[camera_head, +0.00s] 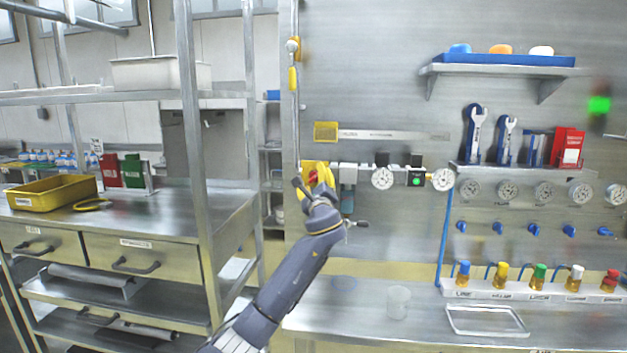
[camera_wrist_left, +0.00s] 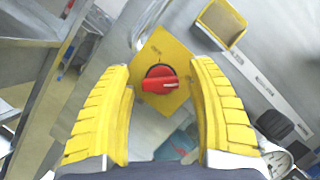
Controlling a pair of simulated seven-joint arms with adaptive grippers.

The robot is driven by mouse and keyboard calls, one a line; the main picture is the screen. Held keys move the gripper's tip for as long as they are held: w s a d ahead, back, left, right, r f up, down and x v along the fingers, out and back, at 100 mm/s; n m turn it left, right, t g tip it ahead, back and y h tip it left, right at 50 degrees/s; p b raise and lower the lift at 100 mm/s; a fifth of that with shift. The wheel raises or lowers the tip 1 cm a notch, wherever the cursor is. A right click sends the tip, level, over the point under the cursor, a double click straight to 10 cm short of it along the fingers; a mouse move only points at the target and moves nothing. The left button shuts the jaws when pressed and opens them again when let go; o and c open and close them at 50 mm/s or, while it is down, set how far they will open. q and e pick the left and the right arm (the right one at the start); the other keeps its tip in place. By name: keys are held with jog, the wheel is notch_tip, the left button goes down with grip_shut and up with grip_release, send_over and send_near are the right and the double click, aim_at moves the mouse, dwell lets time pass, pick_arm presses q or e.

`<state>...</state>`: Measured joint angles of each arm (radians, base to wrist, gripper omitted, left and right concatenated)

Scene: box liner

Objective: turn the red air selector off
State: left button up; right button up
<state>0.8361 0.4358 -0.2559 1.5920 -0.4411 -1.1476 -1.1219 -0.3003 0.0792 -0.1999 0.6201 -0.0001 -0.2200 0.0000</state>
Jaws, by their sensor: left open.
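The red air selector (camera_wrist_left: 160,79) is a round red knob with a handle, on a yellow plate (camera_wrist_left: 151,50) in the left wrist view. In the head view a bit of the red selector (camera_head: 311,179) shows at the wall, largely hidden by my left gripper (camera_head: 308,186). In the left wrist view my left gripper (camera_wrist_left: 163,100) is open, with one yellow finger on each side of the selector. I cannot tell whether either finger touches it. My right gripper is not in view.
Gauges (camera_head: 382,178) and a green-lit box (camera_head: 416,178) sit on the wall right of the selector. A yellow bin (camera_head: 325,131) is above it. A vertical pipe (camera_head: 294,100) runs close by. A clear cup (camera_head: 398,302) and tray (camera_head: 486,321) stand on the bench below.

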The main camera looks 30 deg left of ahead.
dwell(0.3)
pick_arm(q)
grip_shut()
dwell(0.3)
